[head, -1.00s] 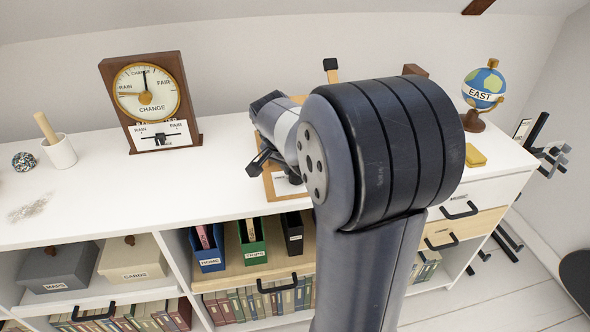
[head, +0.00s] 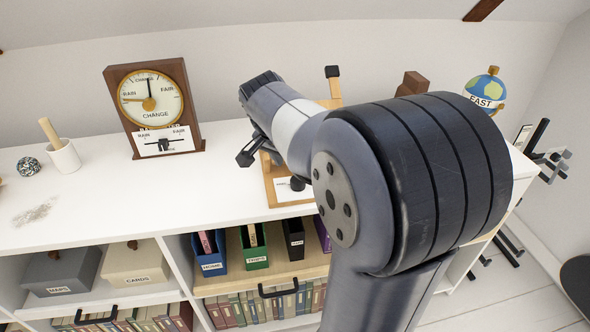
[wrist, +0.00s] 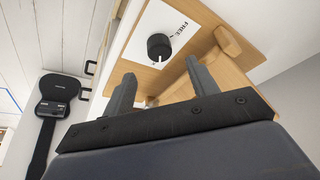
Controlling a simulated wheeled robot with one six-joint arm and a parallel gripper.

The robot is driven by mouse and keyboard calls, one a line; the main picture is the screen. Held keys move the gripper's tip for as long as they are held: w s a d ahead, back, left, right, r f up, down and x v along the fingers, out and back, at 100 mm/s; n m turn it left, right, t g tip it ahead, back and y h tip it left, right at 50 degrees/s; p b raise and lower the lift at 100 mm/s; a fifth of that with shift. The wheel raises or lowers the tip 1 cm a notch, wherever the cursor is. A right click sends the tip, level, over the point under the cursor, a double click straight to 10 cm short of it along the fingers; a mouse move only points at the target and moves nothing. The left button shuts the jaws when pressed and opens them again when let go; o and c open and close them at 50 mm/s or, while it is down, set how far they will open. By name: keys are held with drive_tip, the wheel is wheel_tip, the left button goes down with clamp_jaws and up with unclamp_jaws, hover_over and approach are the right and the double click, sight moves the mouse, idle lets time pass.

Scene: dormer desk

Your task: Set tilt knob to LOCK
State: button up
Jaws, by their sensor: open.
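The tilt knob (wrist: 159,47) is a round black knob with a white mark at its lower edge in the wrist view. It sits on a white plate (wrist: 140,30) with the word FREE beside it; no LOCK label is readable. The plate lies on a wooden stand (head: 268,188), and the knob also shows in the head view (head: 297,183). My gripper (wrist: 160,74) is open and empty. Its two fingers point toward the knob, which shows just beyond and between the tips, apart from them. In the head view my gripper (head: 252,152) is partly hidden behind my arm.
A wooden barometer (head: 152,110) with a slider stands to the left on the white shelf top (head: 100,190). A pen cup (head: 64,156) is further left. A globe (head: 486,90) stands at the right. File boxes (head: 254,246) sit below the top.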

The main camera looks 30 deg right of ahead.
drive_tip(key=v, duration=0.4)
drive_tip(key=b+x, duration=0.1)
drive_tip(key=x, duration=0.9)
drive_tip(key=shift+d+f, duration=0.1)
drive_tip(key=shift+f, duration=0.3)
drive_tip(key=shift+r, duration=0.1)
